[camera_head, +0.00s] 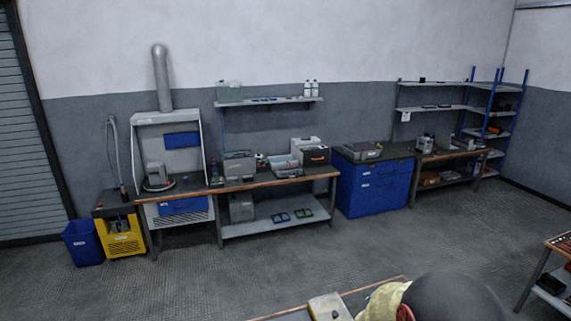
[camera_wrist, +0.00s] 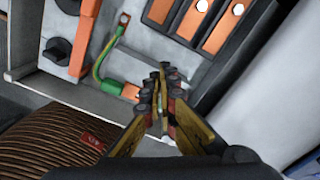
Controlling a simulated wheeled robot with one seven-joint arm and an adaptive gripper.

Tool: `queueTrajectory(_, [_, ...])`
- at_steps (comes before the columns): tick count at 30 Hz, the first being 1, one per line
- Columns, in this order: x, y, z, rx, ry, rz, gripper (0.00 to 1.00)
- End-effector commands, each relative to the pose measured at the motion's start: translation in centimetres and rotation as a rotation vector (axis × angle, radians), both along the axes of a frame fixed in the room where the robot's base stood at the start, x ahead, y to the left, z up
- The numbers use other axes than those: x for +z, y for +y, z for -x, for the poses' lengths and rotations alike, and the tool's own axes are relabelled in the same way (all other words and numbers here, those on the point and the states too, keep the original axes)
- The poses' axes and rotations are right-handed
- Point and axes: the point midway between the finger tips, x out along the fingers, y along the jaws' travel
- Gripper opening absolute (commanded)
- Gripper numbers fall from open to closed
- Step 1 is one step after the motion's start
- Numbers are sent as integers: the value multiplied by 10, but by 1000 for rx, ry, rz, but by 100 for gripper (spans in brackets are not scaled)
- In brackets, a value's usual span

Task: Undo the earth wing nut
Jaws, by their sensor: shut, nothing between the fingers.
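My gripper (camera_wrist: 162,78) is in the middle of the wrist view, its fingers shut together with nothing between them. A green-and-yellow earth wire (camera_wrist: 100,62) curves just left of the fingertips. I cannot make out the earth wing nut; the fingers cover part of the panel. I cannot tell whether the fingertips touch anything. The gripper does not show clearly in the head view.
A black knob (camera_wrist: 57,49) and orange bars with bright round bolts (camera_wrist: 238,9) surround the fingers. A brown ribbed object (camera_wrist: 50,140) with a red label lies lower left. In the head view, a workbench (camera_head: 270,181) stands along the far wall; the floor (camera_head: 230,260) between is clear.

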Motion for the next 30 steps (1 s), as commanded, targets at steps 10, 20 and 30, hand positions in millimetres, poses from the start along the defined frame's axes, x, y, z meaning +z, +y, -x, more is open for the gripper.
queueTrajectory(10, [0,-2,2,0,0,0,0])
queueTrajectory(20, [0,-5,4,0,0,0,0])
queueTrajectory(30, [0,-8,6,0,0,0,0])
